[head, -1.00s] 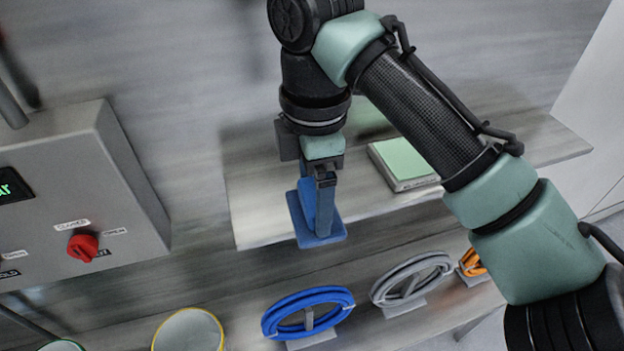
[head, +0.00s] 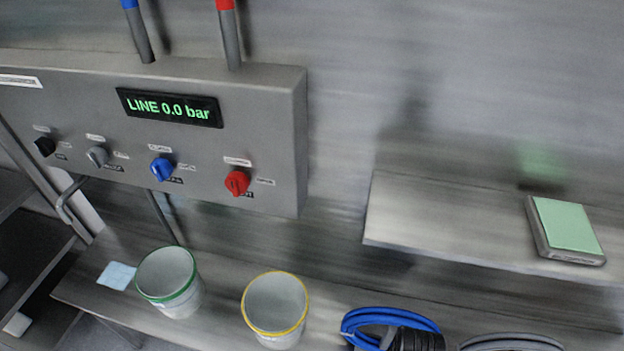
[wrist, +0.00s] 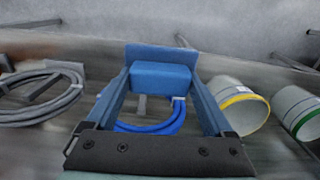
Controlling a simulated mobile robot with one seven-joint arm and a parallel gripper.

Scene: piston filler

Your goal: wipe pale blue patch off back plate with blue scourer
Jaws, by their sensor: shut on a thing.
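My gripper (wrist: 160,88) shows only in the wrist view, its two blue fingers shut on the blue scourer (wrist: 160,76). The scourer has a block between the fingers and a wider flat pad beyond it. It is clear of the grey wall as far as I can tell. The back plate is the streaked grey metal wall (head: 400,60) behind the panel. I make out no pale blue patch on its visible part. A small pale blue square (head: 117,275) lies on the lower bench, left of the green-rimmed bucket; I cannot tell whether it is a patch or a cloth.
A control box (head: 240,140) with several knobs juts from the wall at left. A shelf (head: 450,225) at right bears a green-topped pad (head: 567,225). Green-rimmed (head: 170,282) and yellow-rimmed (head: 275,308) buckets and a blue hose coil (head: 375,318) stand on the lower bench (head: 225,270).

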